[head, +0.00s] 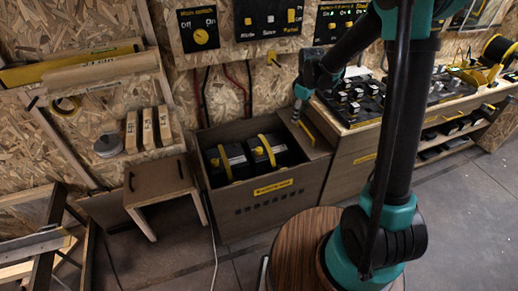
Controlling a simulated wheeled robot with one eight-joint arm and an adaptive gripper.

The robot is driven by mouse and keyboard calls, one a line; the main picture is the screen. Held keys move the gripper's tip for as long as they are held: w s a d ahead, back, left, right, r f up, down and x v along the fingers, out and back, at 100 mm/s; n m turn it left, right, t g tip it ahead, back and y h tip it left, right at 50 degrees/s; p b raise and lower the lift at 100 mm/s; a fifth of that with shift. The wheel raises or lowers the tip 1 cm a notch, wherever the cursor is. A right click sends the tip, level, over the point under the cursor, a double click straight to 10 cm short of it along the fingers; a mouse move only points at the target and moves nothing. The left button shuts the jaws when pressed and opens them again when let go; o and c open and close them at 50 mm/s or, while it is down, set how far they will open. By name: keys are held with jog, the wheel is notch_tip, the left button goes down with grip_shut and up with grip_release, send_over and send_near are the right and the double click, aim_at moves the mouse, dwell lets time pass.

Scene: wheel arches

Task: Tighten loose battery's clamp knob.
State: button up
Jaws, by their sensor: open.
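Two black batteries stand side by side in an open brown wooden box: the left battery (237,160) and the right battery (284,156). A yellow band (267,150) arches over the right one, and another yellow band (224,163) runs over the left one. I cannot make out a clamp knob or tell which battery is loose. My gripper (297,118) is small and dark in this view, above the box's right end, to the right of and apart from the batteries. It is open, with nothing seen in it.
A small brown stool (160,178) stands left of the box (268,208). A long workbench (352,165) with trays adjoins on the right. Switch panels (198,27) and cables are on the chipboard wall behind. Grey floor (470,220) is clear at the right front.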

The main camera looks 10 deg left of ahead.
jog(key=w+a+f+n, duration=0.4)
jog(key=w+a+f, duration=0.15)
jog(key=a, duration=0.35)
jog(key=n+g, duration=0.2)
jog(key=n, duration=0.2)
send_near(259, 149)
jog(key=shift+h, duration=0.3)
jog(key=f, duration=0.9)
jog(key=shift+s+a+f, duration=0.1)
jog(key=shift+s+a, duration=0.05)
jog(key=shift+a, duration=0.1)
jog(key=shift+c, duration=0.4)
jog(key=c, duration=1.1)
